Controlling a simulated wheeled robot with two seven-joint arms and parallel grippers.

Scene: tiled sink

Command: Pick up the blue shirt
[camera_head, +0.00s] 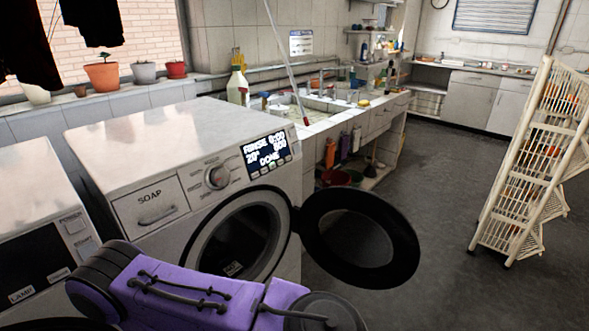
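I see no blue shirt in the head view. A washing machine (160,150) stands in front of me with its round door (352,240) swung open to the right. Its drum opening (240,245) is dark, and I cannot tell whether cloth lies inside. The lower part of the opening is partly hidden by my purple arm, which crosses the bottom of the picture. Neither of my grippers shows, so I cannot see what they hold.
A second machine (30,215) stands at the left. Black cloth (92,22) hangs at the upper left above potted plants (102,75). A tiled sink counter (335,115) lies behind. A cream rack (530,160) stands right, with clear floor (440,190) before it.

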